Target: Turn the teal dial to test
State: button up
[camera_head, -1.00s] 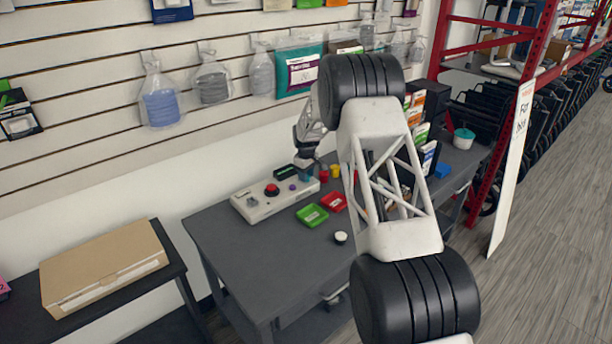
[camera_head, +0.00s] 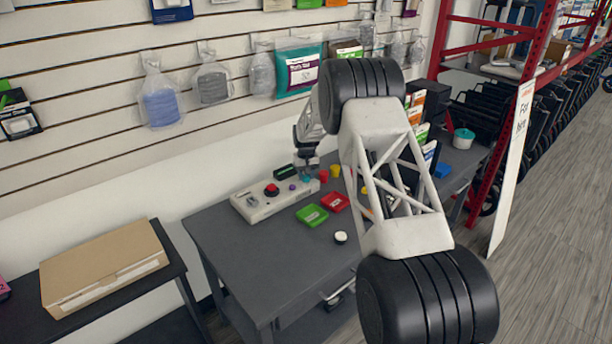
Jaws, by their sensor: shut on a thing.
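The control box (camera_head: 256,208) is pale, with a red button, a small purple knob and a dark display, and lies on the grey table against the wall. The teal dial (camera_head: 307,178) is a small spot at the box's right end, mostly covered by my gripper. My gripper (camera_head: 306,171) points down over that end, its fingers shut on the teal dial. The dial's pointer and the test mark are too small or hidden to make out.
A green tray (camera_head: 312,215), a red tray (camera_head: 335,202) and a white-topped round piece (camera_head: 340,237) lie on the grey table (camera_head: 240,255) near the box. Red and yellow cups stand behind. My arm hides the table's right part. The front left of the table is clear.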

aim_at(306, 176)
jog(key=shift+m, duration=0.8)
jog(key=o, duration=0.9)
jog(key=shift+r, duration=3.95)
